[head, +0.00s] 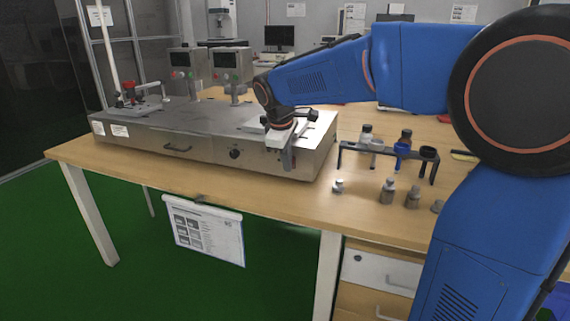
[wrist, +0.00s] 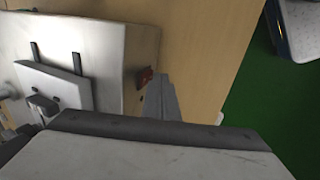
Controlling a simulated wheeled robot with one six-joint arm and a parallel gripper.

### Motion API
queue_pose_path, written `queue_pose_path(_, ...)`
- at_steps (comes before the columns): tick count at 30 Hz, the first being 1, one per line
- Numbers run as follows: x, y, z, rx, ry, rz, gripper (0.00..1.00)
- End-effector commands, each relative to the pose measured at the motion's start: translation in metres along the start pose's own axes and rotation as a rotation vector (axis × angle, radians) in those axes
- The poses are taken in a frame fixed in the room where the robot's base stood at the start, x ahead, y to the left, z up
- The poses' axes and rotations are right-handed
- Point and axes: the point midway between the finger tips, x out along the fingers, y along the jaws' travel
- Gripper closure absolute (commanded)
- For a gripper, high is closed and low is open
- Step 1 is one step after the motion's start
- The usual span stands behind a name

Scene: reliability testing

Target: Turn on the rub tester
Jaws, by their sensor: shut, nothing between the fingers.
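The rub tester (head: 190,140) is a long, low metal box on the wooden table, with two small control panels on posts at its back. Its front face carries a black knob (head: 235,154). My gripper (head: 288,162) points down at the right part of that front face, fingers closed and empty. In the wrist view a small red switch (wrist: 144,77) sticks out from the tester's side, close beside the tip of my gripper (wrist: 160,88); I cannot tell if they touch. The switch does not show in the head view, where my gripper covers that area.
A dark rack (head: 388,150) with bottles stands on the table (head: 310,205) to the right of the tester, with several small grey weights before it. A paper sheet (head: 210,235) hangs from the table's front edge. The strip of table before the tester is clear.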

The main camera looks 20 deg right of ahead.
Motion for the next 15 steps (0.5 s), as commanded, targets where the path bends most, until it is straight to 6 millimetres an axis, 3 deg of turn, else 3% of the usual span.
queue_pose_path(15, 0.0039, 0.0045, 0.0003, 0.001, -0.001, 0.000, 1.00)
